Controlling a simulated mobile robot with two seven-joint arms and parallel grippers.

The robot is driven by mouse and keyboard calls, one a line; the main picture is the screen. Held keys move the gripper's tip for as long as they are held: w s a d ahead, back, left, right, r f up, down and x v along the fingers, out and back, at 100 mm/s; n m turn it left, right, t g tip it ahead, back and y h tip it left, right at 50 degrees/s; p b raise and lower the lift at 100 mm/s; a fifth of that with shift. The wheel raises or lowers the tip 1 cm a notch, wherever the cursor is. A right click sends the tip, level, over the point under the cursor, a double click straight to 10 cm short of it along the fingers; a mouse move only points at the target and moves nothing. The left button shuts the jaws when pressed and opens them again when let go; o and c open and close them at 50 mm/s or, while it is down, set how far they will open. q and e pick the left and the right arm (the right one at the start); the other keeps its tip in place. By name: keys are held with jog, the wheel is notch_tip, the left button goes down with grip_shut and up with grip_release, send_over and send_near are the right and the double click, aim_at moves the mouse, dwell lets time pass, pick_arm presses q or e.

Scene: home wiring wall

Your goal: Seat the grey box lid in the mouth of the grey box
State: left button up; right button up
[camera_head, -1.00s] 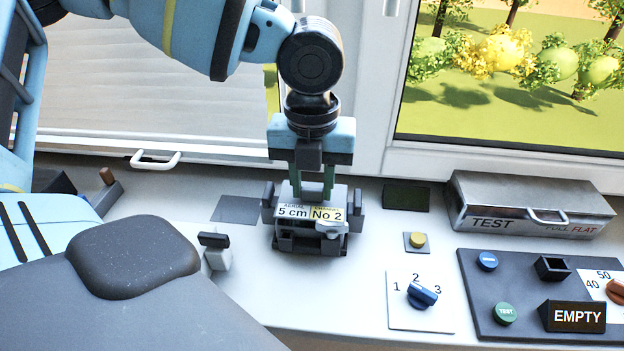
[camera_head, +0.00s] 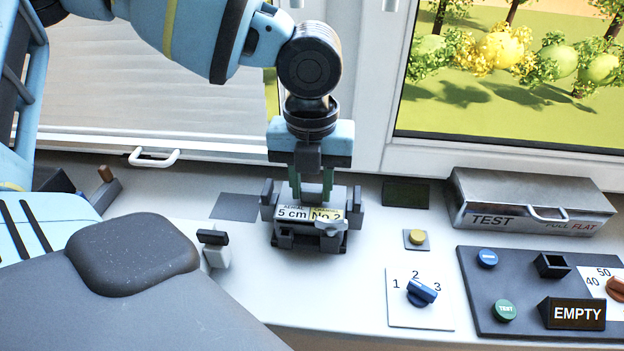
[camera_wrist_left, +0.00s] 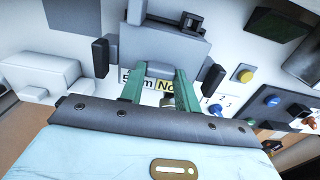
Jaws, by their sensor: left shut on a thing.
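The grey box (camera_head: 288,241) stands on the white worktop with a dark post at each side. The grey box lid (camera_head: 292,213), with its label "5 cm No 2", is in the box mouth between the posts. The lower edge of the label is partly hidden behind the box front. My left gripper (camera_head: 312,196) points straight down and is shut on the lid. In the left wrist view its green fingers (camera_wrist_left: 153,88) stand on either side of the label. I cannot tell if the lid rests fully down. My right gripper is not in view.
A dark grey flat patch (camera_head: 237,208) lies left of the box and a small lever switch (camera_head: 215,248) stands in front of it. To the right are a yellow button (camera_head: 417,237), a blue rotary knob (camera_head: 422,291) and a metal TEST case (camera_head: 530,205). The window is behind.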

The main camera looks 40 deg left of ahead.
aim_at(311, 192)
pick_arm(q)
jog(key=shift+f, duration=0.4)
jog(key=o, duration=1.1)
jog(key=shift+c, duration=0.2)
notch_tip(311, 192, up, 8)
jog(key=shift+f, duration=0.1)
